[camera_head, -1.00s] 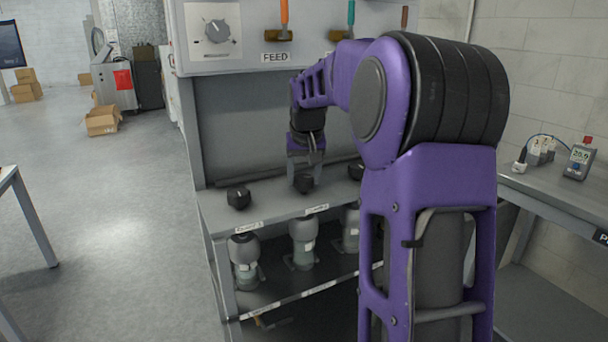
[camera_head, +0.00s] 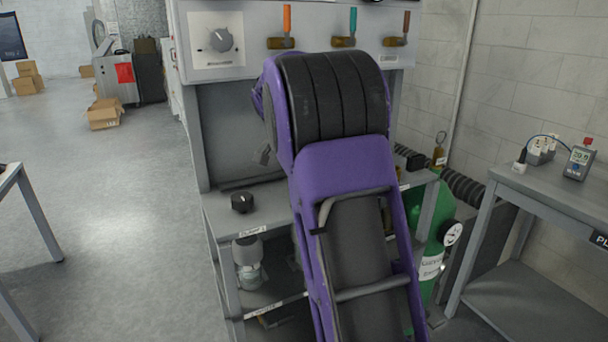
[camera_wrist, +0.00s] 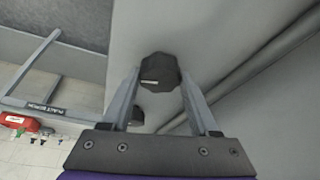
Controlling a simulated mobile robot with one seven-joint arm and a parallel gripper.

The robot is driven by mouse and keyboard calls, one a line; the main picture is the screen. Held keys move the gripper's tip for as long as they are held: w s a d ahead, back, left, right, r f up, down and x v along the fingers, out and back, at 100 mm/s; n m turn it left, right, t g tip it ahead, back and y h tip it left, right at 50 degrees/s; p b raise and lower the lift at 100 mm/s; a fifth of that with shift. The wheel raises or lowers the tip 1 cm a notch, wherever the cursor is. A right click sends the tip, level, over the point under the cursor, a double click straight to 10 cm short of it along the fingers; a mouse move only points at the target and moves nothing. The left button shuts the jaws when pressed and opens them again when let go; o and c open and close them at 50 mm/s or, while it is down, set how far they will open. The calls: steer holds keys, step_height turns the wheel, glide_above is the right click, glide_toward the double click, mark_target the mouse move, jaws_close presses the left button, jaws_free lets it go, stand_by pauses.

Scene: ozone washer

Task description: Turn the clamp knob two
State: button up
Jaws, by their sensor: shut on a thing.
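In the wrist view a black faceted clamp knob (camera_wrist: 160,70) with a small pale mark sits between the fingertips of my gripper (camera_wrist: 160,78). The fingers are shut on it, one on each side. A second dark knob (camera_wrist: 138,115) shows past it, partly hidden by the left finger. In the head view my arm hides the gripper and the held knob. The left-hand black knob (camera_head: 242,201) stands free on the shelf, above a label. I cannot read a number on the held knob.
The grey shelf (camera_head: 222,214) runs behind my arm. A dial (camera_head: 220,40) and several coloured-handle valves (camera_head: 285,28) are on the panel above. A green cylinder (camera_head: 433,235) with a gauge stands right, beside a side table (camera_head: 545,190). The floor at left is open.

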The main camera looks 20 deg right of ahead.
steer(key=shift+w+r+m+g+p, duration=0.1)
steer(key=shift+m+g+p, duration=0.65)
steer(key=shift+m, duration=0.85)
steer(key=o, duration=1.4)
steer(key=p+v, duration=0.1)
steer(key=v, duration=0.6)
steer(key=shift+a+r, duration=0.15)
